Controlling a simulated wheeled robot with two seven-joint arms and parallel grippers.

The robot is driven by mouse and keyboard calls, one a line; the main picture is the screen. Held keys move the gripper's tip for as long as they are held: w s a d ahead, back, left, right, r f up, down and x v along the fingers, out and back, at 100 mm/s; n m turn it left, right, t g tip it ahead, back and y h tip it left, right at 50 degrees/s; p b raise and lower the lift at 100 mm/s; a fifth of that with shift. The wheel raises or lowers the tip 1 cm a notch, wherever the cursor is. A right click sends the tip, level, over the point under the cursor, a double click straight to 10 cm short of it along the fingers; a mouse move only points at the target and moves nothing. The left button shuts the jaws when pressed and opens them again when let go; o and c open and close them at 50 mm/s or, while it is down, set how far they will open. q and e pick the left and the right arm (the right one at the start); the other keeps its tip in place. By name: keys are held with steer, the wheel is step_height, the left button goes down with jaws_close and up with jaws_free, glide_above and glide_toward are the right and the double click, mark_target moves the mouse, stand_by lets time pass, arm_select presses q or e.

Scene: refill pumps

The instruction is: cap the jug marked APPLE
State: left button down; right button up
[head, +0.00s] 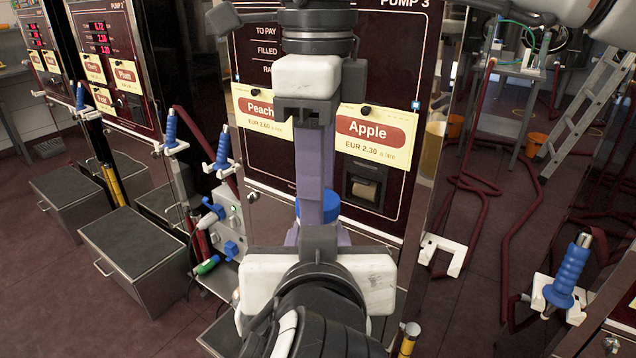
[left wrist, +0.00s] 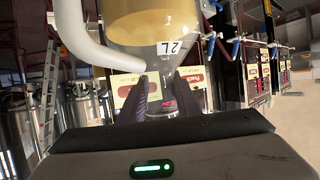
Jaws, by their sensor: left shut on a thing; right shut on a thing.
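My right gripper (head: 316,190) reaches down from the top of the head view, its long purple fingers shut on a blue cap (head: 331,207). My left gripper (head: 318,238) comes in from the bottom, just below the cap. In the left wrist view, which is upside down, the left fingers (left wrist: 166,85) are shut on the neck of a clear jug (left wrist: 135,45). The jug holds amber liquid, has a white handle and shows a "2L" mark. An APPLE mark does not show on it. The grippers hide the jug in the head view, and whether cap and neck touch cannot be told.
Pump 3 stands behind, with a Peach sign (head: 262,110) and an Apple sign (head: 375,136). Blue-handled nozzles (head: 568,275) hang at the right and left. Grey boxes (head: 135,255) stand on the floor at the left. A ladder (head: 585,110) leans at the right.

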arm_select(q)
steer(key=shift+r, duration=0.35)
arm_select(e)
steer(key=shift+w, duration=0.15)
steer(key=o, duration=1.3)
steer(key=shift+c, duration=0.2)
steer(key=shift+r, duration=0.1)
step_height(320, 180, up, 12)
steer(key=shift+w, duration=0.15)
